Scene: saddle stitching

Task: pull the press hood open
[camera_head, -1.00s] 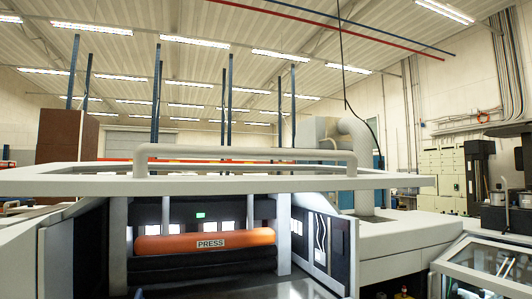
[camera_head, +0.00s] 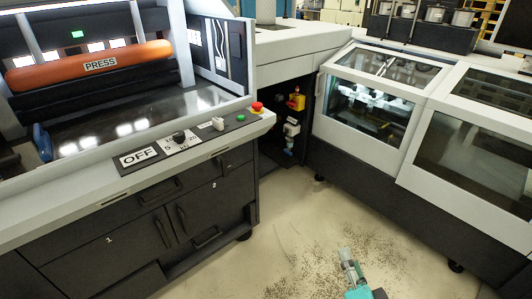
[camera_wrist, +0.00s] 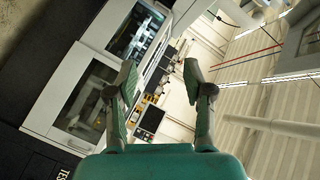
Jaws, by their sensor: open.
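In the head view the press (camera_head: 88,110) stands at the left, with an orange roller (camera_head: 95,65) labelled PRESS inside its bay. The hood's top bar and handle are outside the current head view. My gripper (camera_wrist: 160,73) shows in the wrist view with its two green fingers spread and nothing between them. A teal and grey part of my arm shows at the bottom of the head view, over the floor. The wrist view is tilted and shows no hood handle near the fingers.
A control ledge (camera_head: 60,208) with an OFF label, a knob and a red button (camera_head: 257,107) runs along the press front, above dark drawers. Glass-lidded machines (camera_head: 375,85) stand at the right. Clear floor (camera_head: 290,235) lies between them.

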